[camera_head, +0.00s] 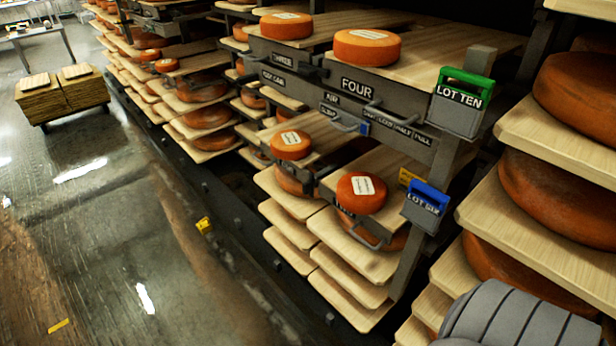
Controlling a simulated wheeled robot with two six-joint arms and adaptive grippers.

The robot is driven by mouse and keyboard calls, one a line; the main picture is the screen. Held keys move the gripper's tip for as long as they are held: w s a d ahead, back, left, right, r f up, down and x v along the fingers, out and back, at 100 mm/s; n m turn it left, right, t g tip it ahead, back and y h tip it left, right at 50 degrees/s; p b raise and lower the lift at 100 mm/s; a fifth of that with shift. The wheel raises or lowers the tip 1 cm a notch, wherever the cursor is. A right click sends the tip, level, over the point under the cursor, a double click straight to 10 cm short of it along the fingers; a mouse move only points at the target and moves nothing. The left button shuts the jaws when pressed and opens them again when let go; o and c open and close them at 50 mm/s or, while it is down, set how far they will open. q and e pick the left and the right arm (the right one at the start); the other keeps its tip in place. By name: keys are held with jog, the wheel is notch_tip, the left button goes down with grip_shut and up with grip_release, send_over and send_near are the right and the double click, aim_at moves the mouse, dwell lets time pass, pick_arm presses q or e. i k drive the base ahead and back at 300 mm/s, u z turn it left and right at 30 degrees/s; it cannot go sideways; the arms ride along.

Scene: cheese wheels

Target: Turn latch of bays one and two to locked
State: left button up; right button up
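The rack front (420,143) carries bay labels; I can read THREE (282,58) and FOUR (357,89) on its upper beam. Grey handle-like bars stick out from the front: one under THREE (312,71), one under FOUR (384,111) and one lower down (362,237). I cannot tell which of these are latches, or whether any is locked. No label reading one or two can be made out; the lower bay fronts are partly hidden by boards and cheeses. Neither of my grippers is in view.
Labelled cheese wheels (367,48) sit on boards in the bays. A green-topped LOT TEN box (461,102) and a blue LOT SIX box (425,206) hang on the right post. Shelves of large wheels (558,190) stand close at right. The floor (90,220) at left is mostly clear.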

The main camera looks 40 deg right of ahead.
aim_at(308, 186)
jog(key=z, duration=0.5)
jog(key=i, duration=0.8)
jog(key=z, duration=0.8)
